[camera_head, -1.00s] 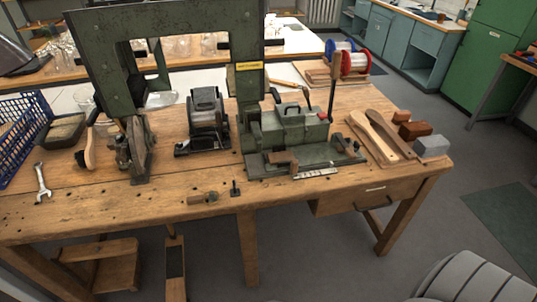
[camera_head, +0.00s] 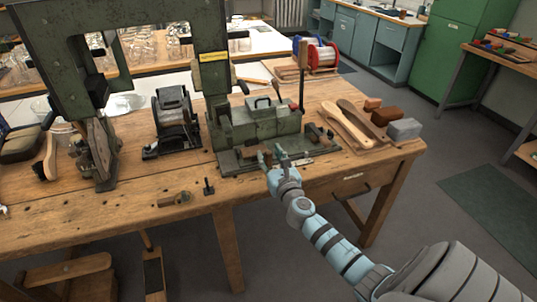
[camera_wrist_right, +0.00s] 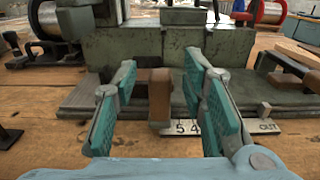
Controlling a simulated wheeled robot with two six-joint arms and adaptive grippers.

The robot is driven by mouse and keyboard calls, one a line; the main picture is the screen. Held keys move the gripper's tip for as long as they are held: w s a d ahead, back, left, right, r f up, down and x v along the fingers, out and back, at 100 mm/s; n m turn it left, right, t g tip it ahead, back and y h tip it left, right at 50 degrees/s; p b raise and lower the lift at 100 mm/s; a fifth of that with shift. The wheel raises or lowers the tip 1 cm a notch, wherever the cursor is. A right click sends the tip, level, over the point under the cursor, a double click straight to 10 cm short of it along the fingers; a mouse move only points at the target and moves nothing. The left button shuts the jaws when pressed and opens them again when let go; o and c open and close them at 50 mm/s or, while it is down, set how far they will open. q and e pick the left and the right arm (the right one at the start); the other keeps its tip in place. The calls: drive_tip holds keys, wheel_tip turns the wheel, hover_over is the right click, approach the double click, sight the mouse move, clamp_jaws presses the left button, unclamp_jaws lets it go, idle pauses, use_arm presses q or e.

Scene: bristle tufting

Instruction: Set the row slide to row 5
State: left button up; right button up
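The green tufting machine (camera_head: 262,122) stands on the bench with a brown block (camera_wrist_right: 160,98) on the front of its slide bed (camera_wrist_right: 75,95). A pale scale plate (camera_wrist_right: 240,127) lies below the block. It shows 5, 4 and OUT; my right finger hides the marks between. In the right wrist view the block's lower end is just left of the 5. My right gripper (camera_head: 277,160) is at the machine's front. Its teal fingers (camera_wrist_right: 158,108) are open, one either side of the block, with gaps visible. My left gripper is out of view.
A small black peg (camera_head: 208,186) and a wooden-handled tool (camera_head: 174,199) are near the bench's front edge. Wooden brush bodies (camera_head: 345,124) and a grey block (camera_head: 404,129) lie right of the machine.

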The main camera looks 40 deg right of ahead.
drive_tip(key=shift+x, duration=0.95)
clamp_jaws()
